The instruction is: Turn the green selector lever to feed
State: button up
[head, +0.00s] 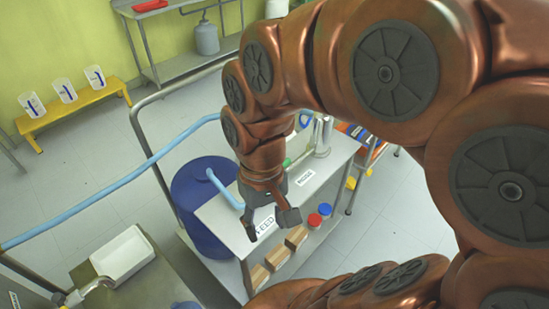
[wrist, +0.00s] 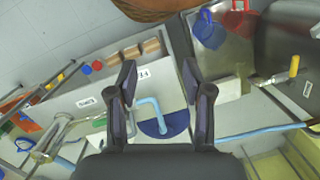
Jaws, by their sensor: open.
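My gripper (head: 271,222) hangs open and empty above the near end of a white bench, by the FEED label (head: 263,229). In the wrist view the open fingers (wrist: 158,82) frame that end of the bench and its label (wrist: 142,75). A second label (head: 305,177) lies farther along the bench top. A small green part (head: 287,162), perhaps the selector lever, shows beside my arm in the head view, near the silver pipework (head: 322,135). My arm hides most of it, so its setting cannot be told. My gripper is apart from it.
A blue drum (head: 200,190) with a light-blue hose (head: 150,160) stands left of the bench. Boxes (head: 296,237) and red and blue lids (head: 319,214) sit on the bench's lower shelf. A white tray (head: 122,254) is at lower left. Floor shows to the right.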

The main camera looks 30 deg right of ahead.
jog(key=w+d+m+y+b, duration=0.1)
jog(key=w+m+y, duration=0.1)
jog(key=w, duration=0.8)
jog(key=m+t+y+b, duration=0.2)
jog(key=m+b, duration=0.2)
jog(key=m, duration=0.8)
send_near(284, 162)
jog(key=f, duration=0.2)
jog(key=shift+a+p+x, duration=0.15)
jog(key=shift+p+x, duration=0.2)
jog(key=shift+x, duration=1.5)
jog(key=shift+a+p+x, duration=0.2)
jog(key=shift+p+x, duration=0.1)
jog(key=shift+x, duration=1.6)
jog(key=shift+r, duration=0.15)
grip_shut()
jog(key=shift+d, duration=0.1)
